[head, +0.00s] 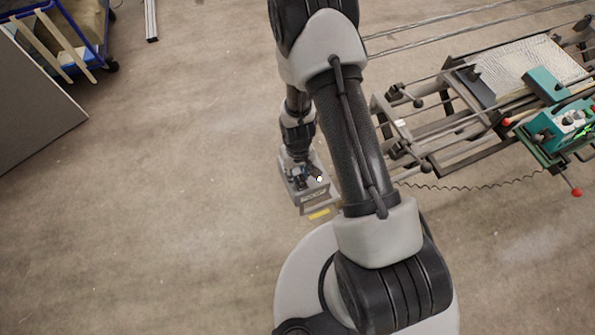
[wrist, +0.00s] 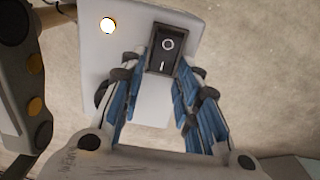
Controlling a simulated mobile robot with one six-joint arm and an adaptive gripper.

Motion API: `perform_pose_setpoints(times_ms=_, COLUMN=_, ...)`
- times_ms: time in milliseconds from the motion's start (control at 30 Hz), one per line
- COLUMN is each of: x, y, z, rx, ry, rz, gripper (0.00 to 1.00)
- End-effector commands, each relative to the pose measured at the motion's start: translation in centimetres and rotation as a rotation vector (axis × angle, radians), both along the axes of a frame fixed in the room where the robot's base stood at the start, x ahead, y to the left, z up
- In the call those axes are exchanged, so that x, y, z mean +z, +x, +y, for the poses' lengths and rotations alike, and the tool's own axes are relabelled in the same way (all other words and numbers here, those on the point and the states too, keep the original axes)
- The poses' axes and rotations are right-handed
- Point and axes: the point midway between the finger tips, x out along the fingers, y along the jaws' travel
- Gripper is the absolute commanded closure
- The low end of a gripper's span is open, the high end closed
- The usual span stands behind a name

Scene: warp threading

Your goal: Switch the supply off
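The supply is a pale grey box (wrist: 95,62) with a black rocker switch (wrist: 166,48) marked with a circle and a bar. A round lamp (wrist: 107,25) beside the switch glows warm white. My gripper (wrist: 164,62) is open, its two blue-padded fingers apart, with their tips on either side of the switch's lower part. I cannot tell whether they touch it. In the head view the box (head: 318,199) sits below my gripper (head: 300,174), with a yellow label on its near side, partly hidden by my arm.
A loom-like machine (head: 470,110) with rails, a teal unit (head: 558,125) and red knobs stands at the right. A coiled cable (head: 480,187) runs from it toward the box. A blue cart (head: 85,35) and a grey panel (head: 35,105) stand at upper left. The left floor is clear.

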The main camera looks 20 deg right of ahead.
Motion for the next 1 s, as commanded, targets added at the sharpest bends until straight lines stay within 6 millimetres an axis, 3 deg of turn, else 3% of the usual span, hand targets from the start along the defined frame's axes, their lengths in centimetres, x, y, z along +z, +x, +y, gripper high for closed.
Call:
perform_pose_setpoints(times_ms=67, x=0.03, y=0.0, z=0.0, rx=0.0, ry=0.0, rz=0.0, gripper=0.7)
perform_pose_setpoints(times_ms=533, x=0.05, y=-0.02, z=0.0, rx=0.0, ry=0.0, rz=0.001, gripper=1.0)
perform_pose_setpoints(times_ms=767, x=-0.17, y=-0.2, z=-0.12, rx=0.0, ry=0.0, rz=-0.039, gripper=1.0)
perform_pose_setpoints(times_ms=1000, x=-0.15, y=-0.65, z=-0.07, rx=-0.001, ry=0.018, rz=-0.19, gripper=1.0)
